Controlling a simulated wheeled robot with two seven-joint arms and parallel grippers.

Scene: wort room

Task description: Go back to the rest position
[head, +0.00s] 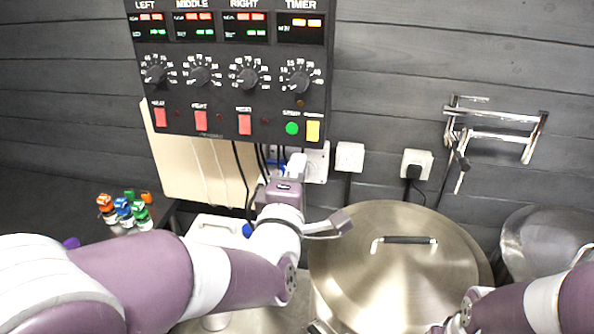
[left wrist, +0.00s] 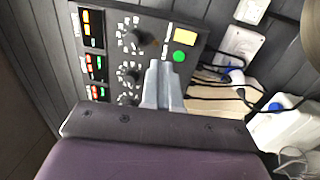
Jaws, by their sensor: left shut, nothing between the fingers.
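My left gripper (head: 295,163) is raised in front of the wall, just below the black control panel (head: 230,70). Its fingers are shut and empty; in the left wrist view the closed fingers (left wrist: 163,85) show against the panel, near its green button and yellow switch. Whether they touch the panel cannot be told. My right arm (head: 510,308) enters at the lower right, in front of the large steel pot; its gripper is out of the frame.
A lidded steel pot (head: 385,275) stands right of my left gripper. A white jug (head: 215,230) stands left of it, with small colour-capped bottles (head: 125,211) further left. Cables hang under the panel.

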